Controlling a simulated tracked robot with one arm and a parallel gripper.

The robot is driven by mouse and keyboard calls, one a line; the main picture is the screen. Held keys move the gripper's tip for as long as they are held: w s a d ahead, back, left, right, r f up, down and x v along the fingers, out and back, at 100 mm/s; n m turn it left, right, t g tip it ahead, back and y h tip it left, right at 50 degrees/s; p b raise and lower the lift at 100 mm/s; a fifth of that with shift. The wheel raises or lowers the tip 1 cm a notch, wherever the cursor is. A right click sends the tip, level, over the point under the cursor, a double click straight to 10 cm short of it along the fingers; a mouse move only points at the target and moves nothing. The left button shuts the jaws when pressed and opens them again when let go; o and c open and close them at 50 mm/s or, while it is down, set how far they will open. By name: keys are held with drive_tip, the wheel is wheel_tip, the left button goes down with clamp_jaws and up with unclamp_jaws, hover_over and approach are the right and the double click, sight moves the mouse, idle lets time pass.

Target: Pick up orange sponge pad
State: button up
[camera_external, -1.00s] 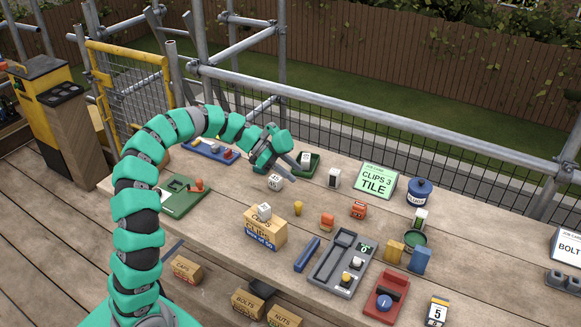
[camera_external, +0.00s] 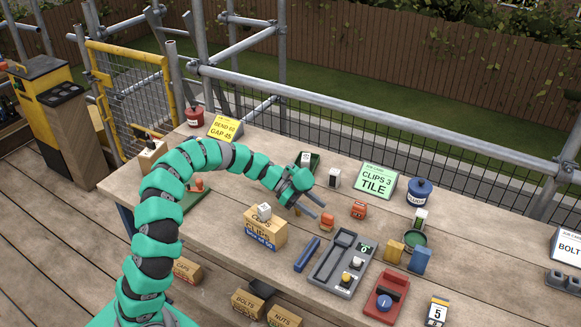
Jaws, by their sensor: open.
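A small rounded orange piece (camera_external: 327,219) sits on the workbench, right of the clips box; it looks like the orange sponge pad, but its texture is too small to tell. My gripper (camera_external: 318,211) is open and empty, its fingers pointing right and down towards this piece. The fingertips are close to its left side in the picture; I cannot tell their height above the bench. An orange-red block with markings (camera_external: 358,210) lies farther right. A mustard-orange block (camera_external: 394,251) stands beside a blue block (camera_external: 420,259).
The clips box (camera_external: 264,231) with a white cube on top stands below my gripper in the picture. A green sign (camera_external: 375,181) and a blue pot (camera_external: 419,192) stand behind. Scaffold rails run along the back.

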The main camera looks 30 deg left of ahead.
sight(327, 217)
drive_tip(key=shift+b+x, duration=0.4)
drive_tip(key=shift+x, duration=2.3)
drive_tip(key=shift+f, duration=0.15)
clamp_jaws()
